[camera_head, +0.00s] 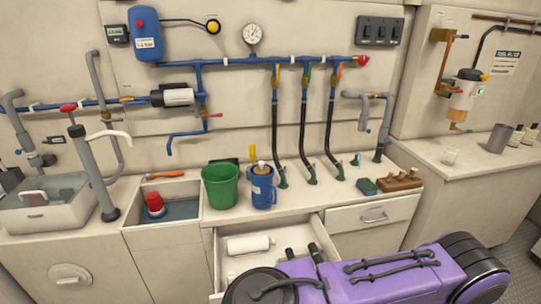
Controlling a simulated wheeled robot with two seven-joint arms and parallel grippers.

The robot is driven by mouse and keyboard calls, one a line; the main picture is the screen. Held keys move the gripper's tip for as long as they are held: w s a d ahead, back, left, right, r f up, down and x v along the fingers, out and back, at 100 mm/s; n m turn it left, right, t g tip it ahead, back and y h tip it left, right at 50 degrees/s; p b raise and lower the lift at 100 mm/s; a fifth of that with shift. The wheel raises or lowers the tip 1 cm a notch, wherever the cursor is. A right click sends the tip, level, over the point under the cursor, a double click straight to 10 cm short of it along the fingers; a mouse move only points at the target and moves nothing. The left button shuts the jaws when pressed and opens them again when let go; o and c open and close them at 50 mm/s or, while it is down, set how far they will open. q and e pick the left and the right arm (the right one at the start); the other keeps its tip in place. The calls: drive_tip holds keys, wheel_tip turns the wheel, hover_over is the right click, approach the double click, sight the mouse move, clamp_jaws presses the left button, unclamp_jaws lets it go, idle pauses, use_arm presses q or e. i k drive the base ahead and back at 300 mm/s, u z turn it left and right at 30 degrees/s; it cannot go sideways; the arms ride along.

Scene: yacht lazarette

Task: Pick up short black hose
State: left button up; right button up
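An open drawer (222,262) under the counter holds a white cylinder (248,244) and short dark pieces. One small black piece (290,254) lies near the middle of the drawer, and another dark piece (315,251) is at its right. Either could be the short black hose, but they are partly hidden by my purple arm and I cannot tell for sure. My arm crosses the bottom right, over the drawer's front. Neither gripper's fingertips can be made out, so I see nothing held.
Several black hoses (304,125) hang from a blue pipe to the counter. A green bucket (220,186), a blue jug (263,190) and a sink with a red-topped item (155,205) stand left of them. A sponge (369,186) and brown block (400,181) sit right. A closed drawer (374,214) is beside.

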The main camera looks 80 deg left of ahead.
sight(290, 255)
drive_tip(key=k, duration=0.15)
drive_tip(key=u, duration=1.35)
